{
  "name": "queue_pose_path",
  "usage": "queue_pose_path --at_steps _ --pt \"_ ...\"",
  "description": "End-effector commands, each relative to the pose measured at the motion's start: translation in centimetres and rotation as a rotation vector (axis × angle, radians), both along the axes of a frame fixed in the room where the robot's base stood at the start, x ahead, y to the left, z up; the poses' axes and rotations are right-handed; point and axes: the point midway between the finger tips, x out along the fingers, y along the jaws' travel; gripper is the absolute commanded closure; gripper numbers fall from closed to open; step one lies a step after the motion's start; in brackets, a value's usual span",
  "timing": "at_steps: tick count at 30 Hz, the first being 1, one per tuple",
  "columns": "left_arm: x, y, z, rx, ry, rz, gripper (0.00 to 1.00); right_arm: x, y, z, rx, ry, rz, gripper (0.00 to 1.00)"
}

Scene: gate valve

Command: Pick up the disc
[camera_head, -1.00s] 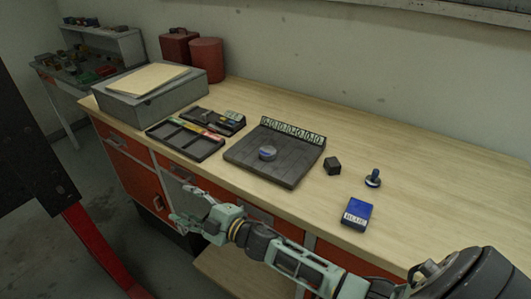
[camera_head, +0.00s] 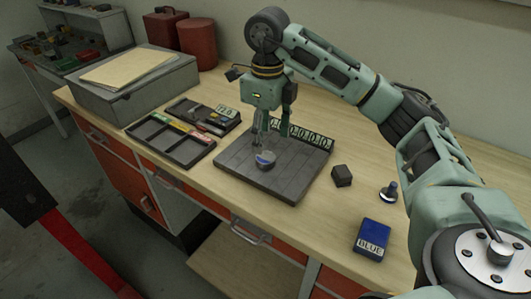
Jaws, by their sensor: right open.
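The disc (camera_head: 266,160) is a small round grey piece with a blue mark on its top. It lies on the dark slatted board (camera_head: 243,183), left of the board's middle. My right gripper (camera_head: 271,142) points down just behind and above the disc, with its fingers apart and nothing seen between them. Whether a fingertip touches the disc cannot be told. The gripper covers part of the numbered strip (camera_head: 318,140) at the board's back edge. My left gripper is not in view.
A dark cube (camera_head: 342,175), a blue-topped knob (camera_head: 389,191) and a blue box marked BLUE (camera_head: 372,238) stand right of the board. A divided black tray (camera_head: 170,140) lies left. A grey case (camera_head: 135,85) and red canisters (camera_head: 197,40) stand at the back left.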

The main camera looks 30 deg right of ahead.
Motion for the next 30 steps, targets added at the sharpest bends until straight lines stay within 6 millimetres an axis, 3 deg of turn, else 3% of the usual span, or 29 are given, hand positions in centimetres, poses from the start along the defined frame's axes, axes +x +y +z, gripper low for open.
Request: queue_pose_path --at_steps 3,6,18,26,30 --pt "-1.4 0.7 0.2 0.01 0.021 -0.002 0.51 -0.1 -0.3 -1.1 -0.012 0.006 -0.004 0.44" --pt "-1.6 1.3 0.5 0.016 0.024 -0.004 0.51 0.0 -0.3 -2.2 -0.01 0.006 -0.003 0.44" --pt "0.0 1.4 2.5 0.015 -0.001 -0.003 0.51 1.0 -0.2 -7.2 -0.008 0.005 -0.001 0.44" --pt "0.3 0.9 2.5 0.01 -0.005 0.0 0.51 1.0 -0.2 -7.5 -0.007 0.002 -0.001 0.44" --pt "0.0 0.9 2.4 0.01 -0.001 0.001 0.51 1.0 -0.2 -7.5 -0.007 0.002 -0.001 0.56"
